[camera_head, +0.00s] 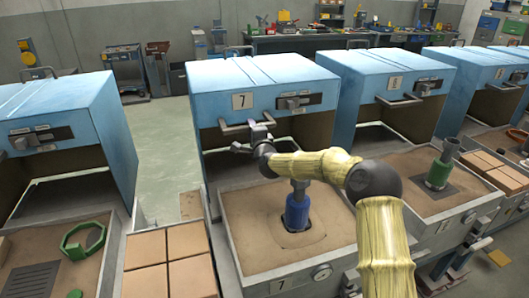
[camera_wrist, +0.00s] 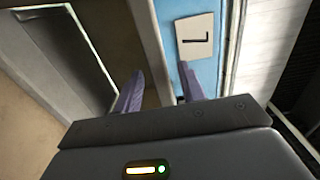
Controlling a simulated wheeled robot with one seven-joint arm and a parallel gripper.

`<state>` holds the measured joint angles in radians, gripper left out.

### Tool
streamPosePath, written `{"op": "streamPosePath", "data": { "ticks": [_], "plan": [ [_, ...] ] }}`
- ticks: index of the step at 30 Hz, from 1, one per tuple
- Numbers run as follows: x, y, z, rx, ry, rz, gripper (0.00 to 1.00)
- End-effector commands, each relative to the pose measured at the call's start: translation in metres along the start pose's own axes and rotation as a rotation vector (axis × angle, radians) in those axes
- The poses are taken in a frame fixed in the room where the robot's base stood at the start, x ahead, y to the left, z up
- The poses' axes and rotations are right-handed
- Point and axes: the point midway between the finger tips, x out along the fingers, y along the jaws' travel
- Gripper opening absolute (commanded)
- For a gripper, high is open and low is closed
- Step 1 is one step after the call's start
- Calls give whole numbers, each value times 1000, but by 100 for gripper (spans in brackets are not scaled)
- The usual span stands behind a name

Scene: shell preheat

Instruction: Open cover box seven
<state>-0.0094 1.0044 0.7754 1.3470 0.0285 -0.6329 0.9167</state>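Cover box seven (camera_head: 260,80) is a blue box with a number 7 plate (camera_head: 242,101) on its front. The plate also shows turned in the wrist view (camera_wrist: 195,37). A bar handle (camera_head: 232,127) juts from the lower front edge, above a dark opening. My gripper (camera_head: 248,138) is at this handle, below the plate. In the wrist view its two purple-grey fingers (camera_wrist: 160,90) stand apart. A pale bar or edge runs up between them; I cannot tell whether they touch it.
Below the opening is a sand-coloured tray (camera_head: 245,225) with a blue cylinder (camera_head: 297,210) standing in it, under my arm. A similar blue box 8 (camera_head: 395,70) stands to the right, and another (camera_head: 60,110) to the left. Floor (camera_head: 160,140) is clear between the left boxes.

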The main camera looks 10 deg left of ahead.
Motion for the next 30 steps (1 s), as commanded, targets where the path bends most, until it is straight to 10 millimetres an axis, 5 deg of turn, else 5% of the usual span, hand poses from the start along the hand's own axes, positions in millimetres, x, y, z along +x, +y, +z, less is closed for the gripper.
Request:
{"op": "streamPosePath", "data": {
  "ticks": [30],
  "plan": [
    [-142, 1, -2, -2, 3, 2, 40]
  ]
}}
